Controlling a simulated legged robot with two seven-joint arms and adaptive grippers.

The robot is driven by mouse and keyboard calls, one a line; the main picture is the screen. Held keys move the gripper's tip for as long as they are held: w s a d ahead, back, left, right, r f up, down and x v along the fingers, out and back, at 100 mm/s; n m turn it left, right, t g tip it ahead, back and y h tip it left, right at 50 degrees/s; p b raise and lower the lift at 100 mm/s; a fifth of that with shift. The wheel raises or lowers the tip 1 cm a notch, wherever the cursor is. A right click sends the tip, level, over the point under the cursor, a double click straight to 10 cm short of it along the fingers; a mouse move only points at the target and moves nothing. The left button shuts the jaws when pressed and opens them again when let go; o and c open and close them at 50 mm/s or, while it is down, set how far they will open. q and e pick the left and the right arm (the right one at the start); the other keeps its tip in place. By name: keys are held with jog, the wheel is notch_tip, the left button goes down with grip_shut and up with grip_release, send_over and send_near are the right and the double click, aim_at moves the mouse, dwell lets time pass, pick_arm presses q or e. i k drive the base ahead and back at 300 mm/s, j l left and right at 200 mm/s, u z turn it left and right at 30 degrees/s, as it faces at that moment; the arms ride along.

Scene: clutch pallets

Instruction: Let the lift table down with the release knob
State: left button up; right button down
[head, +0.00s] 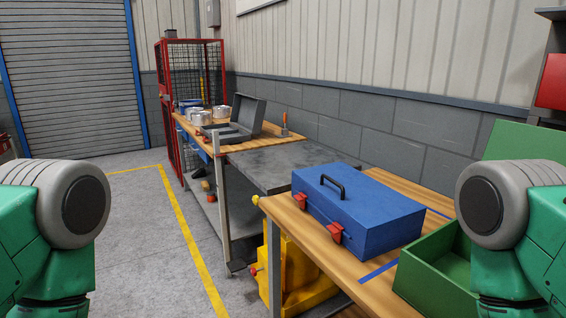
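A dark grey metal table top (283,164) sits between two wooden-topped benches; it looks like the lift table's platform. Below and nearer is a yellow body (303,272), partly hidden behind the near bench. A small red knob (253,271) sticks out at the yellow body's left side. A small yellow knob (256,199) shows at the near bench's left corner. I cannot tell for certain which one is the release knob. Neither of my grippers is in view; only my upper arm parts show at the left and right edges.
A blue toolbox (355,209) with red latches and an open green box (437,270) stand on the near bench (302,231). An open grey case (237,122) and metal cans (201,117) are on the far bench. A red cage (195,62) stands behind. The floor at left is clear.

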aim_at(254, 271)
jog(key=z, duration=0.25)
jog(key=i+j+z, duration=0.15)
jog(key=j+z, duration=0.3)
jog(key=i+j+z, duration=0.15)
jog(key=z, duration=0.3)
jog(key=j+z, duration=0.45)
jog(key=k+j+z, duration=0.1)
jog(key=j+z, duration=0.15)
jog(key=j, duration=1.9)
